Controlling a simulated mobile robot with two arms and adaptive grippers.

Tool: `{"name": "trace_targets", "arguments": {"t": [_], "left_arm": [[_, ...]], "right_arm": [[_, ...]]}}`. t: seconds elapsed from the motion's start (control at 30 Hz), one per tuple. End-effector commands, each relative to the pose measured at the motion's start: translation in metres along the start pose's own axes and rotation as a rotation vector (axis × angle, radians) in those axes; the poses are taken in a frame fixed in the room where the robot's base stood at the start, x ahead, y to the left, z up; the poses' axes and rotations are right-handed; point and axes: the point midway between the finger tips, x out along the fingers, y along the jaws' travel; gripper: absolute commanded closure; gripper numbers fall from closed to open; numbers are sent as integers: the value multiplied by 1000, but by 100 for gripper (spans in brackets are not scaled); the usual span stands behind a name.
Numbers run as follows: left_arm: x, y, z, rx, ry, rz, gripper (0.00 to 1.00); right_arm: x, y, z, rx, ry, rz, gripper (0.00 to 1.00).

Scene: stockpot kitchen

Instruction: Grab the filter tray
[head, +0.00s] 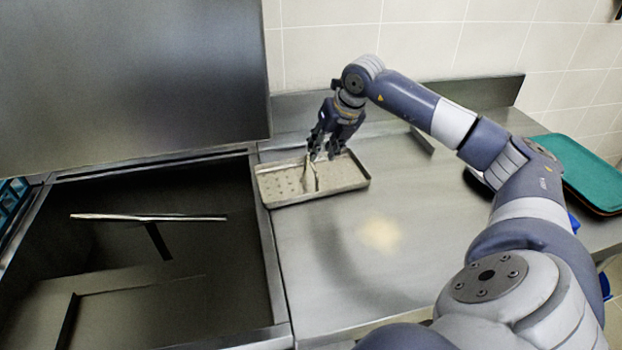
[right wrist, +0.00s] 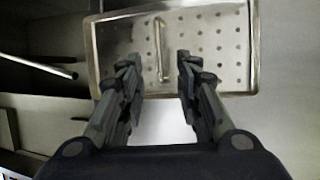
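The filter tray (head: 345,184) is a shallow metal rectangle with a perforated bottom and an upright handle (head: 309,178) in its middle. It lies on the steel counter beside the open basin. My right gripper (head: 322,156) is above the tray, close to the handle. In the right wrist view, the tray (right wrist: 225,42) and its handle (right wrist: 161,50) lie ahead of the fingers. The right gripper (right wrist: 158,85) is open there, its two fingers apart with nothing between the tips. The handle lines up with the gap. My left gripper is not in view.
The open basin (head: 165,300) with a dark interior and a metal rod (head: 148,217) is left of the tray. A raised lid (head: 130,80) stands behind it. Green trays (head: 580,170) are stacked at the right. The counter (head: 340,270) in front of the tray is clear.

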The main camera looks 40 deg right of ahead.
Motion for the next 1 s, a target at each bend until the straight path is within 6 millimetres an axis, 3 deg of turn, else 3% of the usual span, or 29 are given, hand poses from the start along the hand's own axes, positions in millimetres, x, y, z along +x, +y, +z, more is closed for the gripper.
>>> {"name": "trace_targets", "arguments": {"t": [0.1,0.37,0.63,0.97,1.0], "left_arm": [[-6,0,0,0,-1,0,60],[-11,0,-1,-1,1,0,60],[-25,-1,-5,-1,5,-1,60],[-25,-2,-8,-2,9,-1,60],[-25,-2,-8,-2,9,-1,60]], "right_arm": [[19,1,0,1,4,1,68],[41,1,0,0,4,1,68],[80,3,3,2,4,1,68],[89,2,3,-1,1,-1,68],[89,2,3,-1,1,-1,75]]}}
